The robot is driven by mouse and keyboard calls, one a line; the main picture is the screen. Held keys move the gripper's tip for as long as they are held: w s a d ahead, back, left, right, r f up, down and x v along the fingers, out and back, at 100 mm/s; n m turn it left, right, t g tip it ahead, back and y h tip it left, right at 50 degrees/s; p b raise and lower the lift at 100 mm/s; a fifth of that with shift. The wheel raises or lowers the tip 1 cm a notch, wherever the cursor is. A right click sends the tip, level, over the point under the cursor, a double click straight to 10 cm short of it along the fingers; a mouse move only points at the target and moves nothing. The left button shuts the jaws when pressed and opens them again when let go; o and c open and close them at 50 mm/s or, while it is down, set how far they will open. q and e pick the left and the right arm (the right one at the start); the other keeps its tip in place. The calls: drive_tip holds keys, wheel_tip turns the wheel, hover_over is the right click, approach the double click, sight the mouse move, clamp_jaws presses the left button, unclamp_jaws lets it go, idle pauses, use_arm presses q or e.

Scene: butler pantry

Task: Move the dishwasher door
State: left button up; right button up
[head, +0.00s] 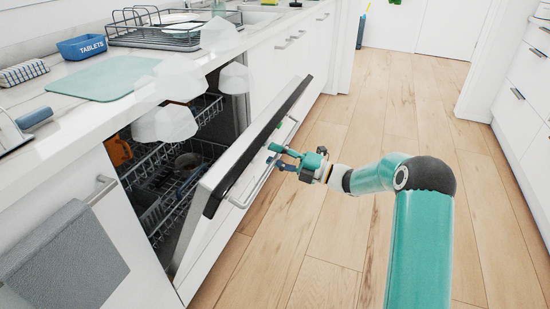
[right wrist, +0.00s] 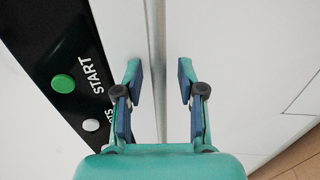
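The dishwasher door (head: 232,165) is white with a black top edge and stands partly open, tilted outward. Its long metal bar handle (head: 262,182) runs along the outer face. My right gripper (head: 273,154) is at this handle. In the right wrist view the handle bar (right wrist: 157,60) passes between the two fingertips of my right gripper (right wrist: 160,72), with a gap on each side. The fingers are open. The door's black control strip (right wrist: 55,65) with a green START button lies left of the bar. My left gripper is not in view.
Racks (head: 165,175) show inside the dishwasher. Pale translucent shapes (head: 165,122) hang in front of the counter and opening. The counter holds a green mat (head: 105,78), a blue TABLETS box (head: 82,47) and a dish rack (head: 170,36). The wooden floor (head: 330,225) right of the door is clear.

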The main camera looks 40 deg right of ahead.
drive_tip(key=v, duration=1.2)
drive_tip(key=shift+f, duration=0.15)
